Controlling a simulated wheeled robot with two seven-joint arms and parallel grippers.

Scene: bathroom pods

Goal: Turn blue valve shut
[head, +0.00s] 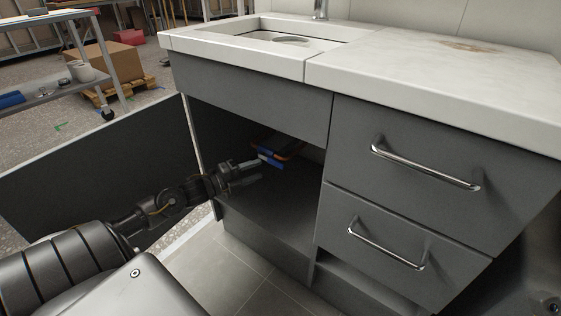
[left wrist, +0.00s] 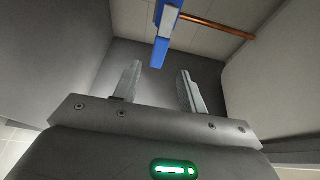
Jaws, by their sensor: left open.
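The blue valve (head: 271,159) is inside the open cabinet under the sink, on a copper pipe (head: 289,149). In the left wrist view the blue valve (left wrist: 163,38) is ahead of the fingers, with its handle pointing down between them in the picture. The copper pipe (left wrist: 216,25) runs to the right from it. My left gripper (head: 260,169) reaches into the cabinet opening, close to the valve. Its two fingers (left wrist: 159,82) are apart with nothing between them. In the head view I cannot tell whether a finger touches the valve. My right gripper is not in view.
The open cabinet door (head: 105,168) stands to the left of my left arm. The sink counter (head: 430,70) is above, and drawers with metal handles (head: 425,167) are on the right. The cabinet floor (head: 275,205) is clear. A cart (head: 50,95) stands at the far left.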

